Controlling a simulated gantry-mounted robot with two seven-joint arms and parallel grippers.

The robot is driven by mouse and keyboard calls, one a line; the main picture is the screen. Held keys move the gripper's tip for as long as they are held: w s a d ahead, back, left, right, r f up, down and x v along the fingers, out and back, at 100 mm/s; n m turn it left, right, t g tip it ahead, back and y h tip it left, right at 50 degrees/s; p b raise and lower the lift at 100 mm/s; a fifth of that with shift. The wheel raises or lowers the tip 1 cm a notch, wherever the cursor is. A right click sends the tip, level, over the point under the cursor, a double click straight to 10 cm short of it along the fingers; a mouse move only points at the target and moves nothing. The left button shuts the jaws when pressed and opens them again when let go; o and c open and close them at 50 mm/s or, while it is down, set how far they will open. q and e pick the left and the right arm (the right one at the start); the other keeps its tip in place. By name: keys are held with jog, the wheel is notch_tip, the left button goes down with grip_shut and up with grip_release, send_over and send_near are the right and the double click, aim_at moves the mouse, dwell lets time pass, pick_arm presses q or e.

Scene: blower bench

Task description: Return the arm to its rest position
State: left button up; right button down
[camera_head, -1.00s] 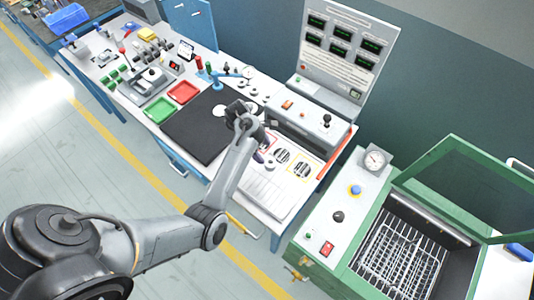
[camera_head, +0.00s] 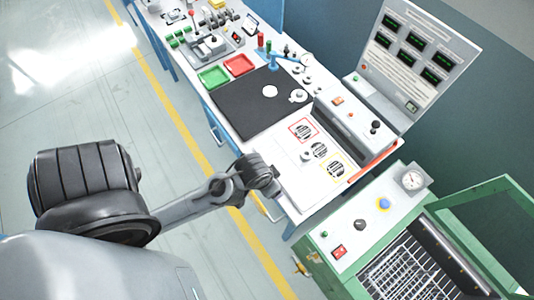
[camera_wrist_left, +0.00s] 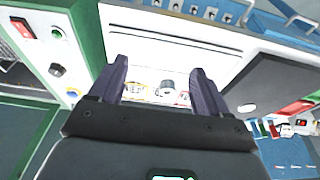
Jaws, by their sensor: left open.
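My left arm comes in from the left in the head view, with its wrist and gripper (camera_head: 266,184) over the front edge of the workbench (camera_head: 303,192), near its right end. In the left wrist view the gripper (camera_wrist_left: 162,85) is open. Its two dark fingers stand apart with nothing held between them. The bench top and its round, marked fixtures show beyond and between the fingers. In the head view the fingertips are small and partly hidden by the wrist. My right gripper is in neither view.
A black mat (camera_head: 245,118), a red tray (camera_head: 239,65) and a green tray (camera_head: 213,77) lie on the bench. A display panel (camera_head: 418,60) stands behind. A green cabinet (camera_head: 330,272) with an open lid and wire racks stands at right. The floor in front is clear.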

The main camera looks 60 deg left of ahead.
pick_arm(q)
jog(key=s+d+r+m, duration=0.2)
jog(key=s+d+m, duration=0.1)
jog(key=shift+d+h, duration=0.15)
jog(key=shift+h, duration=0.15)
notch_tip(320, 180, up, 17)
jog(key=p, duration=1.7)
jog(key=shift+r, duration=0.15)
